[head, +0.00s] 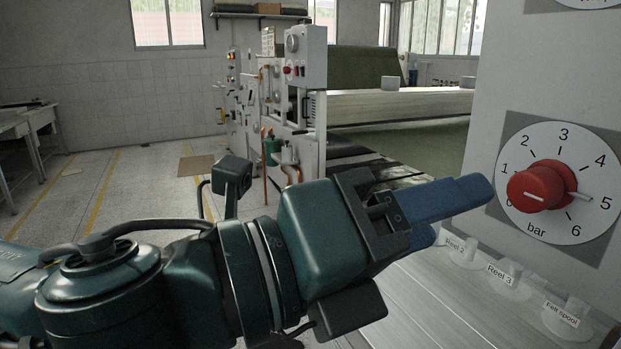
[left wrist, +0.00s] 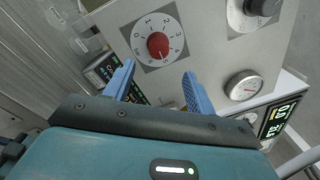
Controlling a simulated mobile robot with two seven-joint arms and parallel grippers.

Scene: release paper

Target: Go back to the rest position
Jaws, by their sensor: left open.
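My left gripper (head: 465,212) comes in from the left in the head view, with its blue fingers in front of a grey panel (head: 490,125). In the left wrist view its two blue fingers (left wrist: 158,88) are apart with nothing between them. A red knob (head: 541,187) sits on a white dial marked in bar (head: 565,145), to the right of the fingertips. The knob also shows in the left wrist view (left wrist: 158,46), beyond the fingers; the gripper is not around it. The knob's pointer is near 5. My right gripper is not in view.
Labelled holders, such as Reel 3 (head: 505,280), stand on the ledge below the dial. The left wrist view shows a black knob (left wrist: 247,12), a round gauge (left wrist: 245,86) and a lit display (left wrist: 277,117). A control cabinet (head: 300,120) stands behind. Open floor (head: 130,200) lies left.

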